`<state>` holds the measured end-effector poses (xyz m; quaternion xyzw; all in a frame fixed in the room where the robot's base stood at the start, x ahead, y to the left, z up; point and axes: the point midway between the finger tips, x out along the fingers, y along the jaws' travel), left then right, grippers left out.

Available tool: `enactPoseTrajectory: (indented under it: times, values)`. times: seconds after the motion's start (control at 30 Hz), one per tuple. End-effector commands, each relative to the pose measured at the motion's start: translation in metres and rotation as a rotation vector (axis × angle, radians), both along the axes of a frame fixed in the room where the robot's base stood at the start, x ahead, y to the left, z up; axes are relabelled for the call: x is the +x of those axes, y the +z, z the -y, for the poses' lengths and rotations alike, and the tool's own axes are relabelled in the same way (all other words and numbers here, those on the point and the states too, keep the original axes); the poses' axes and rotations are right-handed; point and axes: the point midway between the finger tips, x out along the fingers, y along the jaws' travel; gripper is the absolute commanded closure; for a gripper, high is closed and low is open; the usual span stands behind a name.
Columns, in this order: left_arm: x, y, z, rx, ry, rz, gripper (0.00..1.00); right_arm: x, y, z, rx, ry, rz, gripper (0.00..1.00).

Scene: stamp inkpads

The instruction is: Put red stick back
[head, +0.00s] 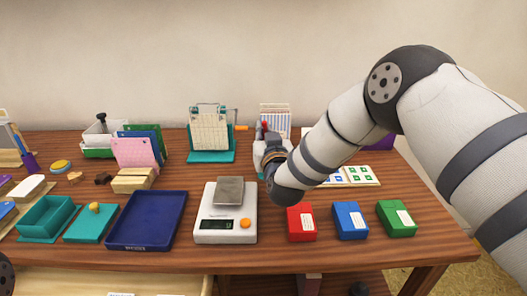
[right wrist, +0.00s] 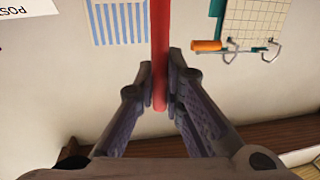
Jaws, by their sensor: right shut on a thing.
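The red stick (right wrist: 160,45) is held between the two fingers of my right gripper (right wrist: 161,78) in the right wrist view. Its near end shows just below the fingertips, and its other end runs out of the top of the picture. In the head view my right gripper (head: 266,143) is above the back middle of the table, and a small red part of the stick (head: 264,127) shows at it. My arm hides what is right behind it. My left gripper is not in view; only a dark bit of my left arm shows at the lower left corner.
A striped card stand (head: 275,113) is just behind the right gripper, and a calendar stand (head: 210,131) is to its left. A scale (head: 226,222) and red (head: 301,232), blue (head: 350,231) and green (head: 397,229) inkpad boxes stand in front. Trays crowd the left side.

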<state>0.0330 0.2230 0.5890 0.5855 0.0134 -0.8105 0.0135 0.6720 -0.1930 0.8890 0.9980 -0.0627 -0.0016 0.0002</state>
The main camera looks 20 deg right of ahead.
Motion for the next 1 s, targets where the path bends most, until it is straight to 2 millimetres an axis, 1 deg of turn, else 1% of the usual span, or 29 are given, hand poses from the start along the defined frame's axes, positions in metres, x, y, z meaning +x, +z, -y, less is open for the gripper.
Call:
enactPoseTrajectory:
  times: [0.2, 0.23, 0.43, 0.57, 0.6, 0.67, 0.7, 0.93, 1.0]
  values:
    - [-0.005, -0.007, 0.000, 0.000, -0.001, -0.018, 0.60, 0.000, -0.037, 0.000, 0.001, -0.001, -0.003, 1.00]
    - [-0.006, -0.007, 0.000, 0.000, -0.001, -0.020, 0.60, 0.000, -0.040, 0.000, 0.001, 0.000, -0.001, 1.00]
    - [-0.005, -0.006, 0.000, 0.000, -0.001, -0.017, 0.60, 0.000, -0.037, 0.000, 0.000, 0.000, 0.004, 1.00]
    - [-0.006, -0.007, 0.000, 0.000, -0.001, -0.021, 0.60, 0.000, -0.041, 0.000, 0.001, 0.001, 0.003, 1.00]
    - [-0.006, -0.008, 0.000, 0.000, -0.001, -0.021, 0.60, 0.000, -0.042, 0.000, 0.001, 0.001, 0.003, 0.88]
    - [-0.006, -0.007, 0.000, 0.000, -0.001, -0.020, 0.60, 0.000, -0.041, 0.000, 0.001, 0.000, 0.003, 0.75]
    - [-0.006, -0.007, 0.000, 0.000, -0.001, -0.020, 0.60, 0.000, -0.041, 0.000, 0.001, 0.001, 0.003, 0.71]
    - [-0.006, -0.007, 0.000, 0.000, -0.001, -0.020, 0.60, 0.000, -0.040, 0.001, 0.000, 0.000, 0.004, 0.71]
    - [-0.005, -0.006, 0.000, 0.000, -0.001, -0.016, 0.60, 0.000, -0.036, 0.001, 0.000, 0.000, 0.006, 0.71]
